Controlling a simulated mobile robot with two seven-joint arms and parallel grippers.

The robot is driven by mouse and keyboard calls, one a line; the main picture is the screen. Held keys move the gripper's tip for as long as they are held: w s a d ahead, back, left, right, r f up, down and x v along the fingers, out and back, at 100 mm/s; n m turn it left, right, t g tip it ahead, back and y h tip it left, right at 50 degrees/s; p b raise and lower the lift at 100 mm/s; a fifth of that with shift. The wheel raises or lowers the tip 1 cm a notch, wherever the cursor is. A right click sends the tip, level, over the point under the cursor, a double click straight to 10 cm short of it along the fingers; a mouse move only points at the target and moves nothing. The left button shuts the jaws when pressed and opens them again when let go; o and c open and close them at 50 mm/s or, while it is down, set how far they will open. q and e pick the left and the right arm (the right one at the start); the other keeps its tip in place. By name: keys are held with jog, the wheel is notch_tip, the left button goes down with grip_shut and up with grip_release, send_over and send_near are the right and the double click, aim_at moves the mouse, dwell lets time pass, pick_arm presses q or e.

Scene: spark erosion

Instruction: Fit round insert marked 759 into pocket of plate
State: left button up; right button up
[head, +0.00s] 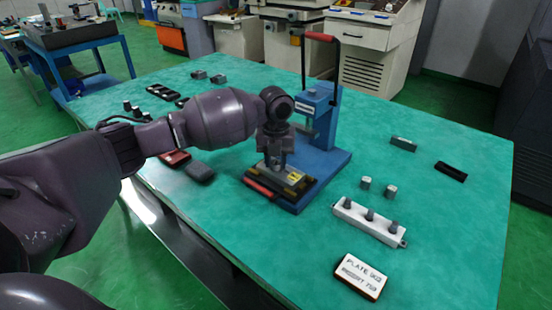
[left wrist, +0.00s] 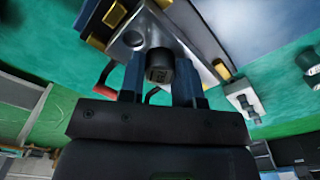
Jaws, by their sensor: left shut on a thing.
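My left gripper (head: 275,158) points down over the press base in the head view, shut on a small dark round insert (left wrist: 160,66). In the left wrist view the insert sits between my two blue fingers, with faint marks on its end that I cannot read. The bright metal plate (left wrist: 188,67) lies just beyond it, with a round pocket (left wrist: 133,39) close beside the insert in the picture. I cannot tell whether insert and plate touch. In the head view my gripper hides the insert and much of the plate. My right gripper is not in view.
A blue press (head: 322,115) with a red-handled lever stands right behind my gripper.

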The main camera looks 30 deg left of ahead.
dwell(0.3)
pick_arm(q)
jog(key=o, duration=1.1)
jog(key=shift+f, duration=0.1)
jog(key=shift+r, duration=0.45)
notch_tip(320, 180, up, 8)
jog(key=shift+r+p, duration=0.2)
jog(key=shift+p, duration=0.7)
jog(key=shift+r, duration=0.75)
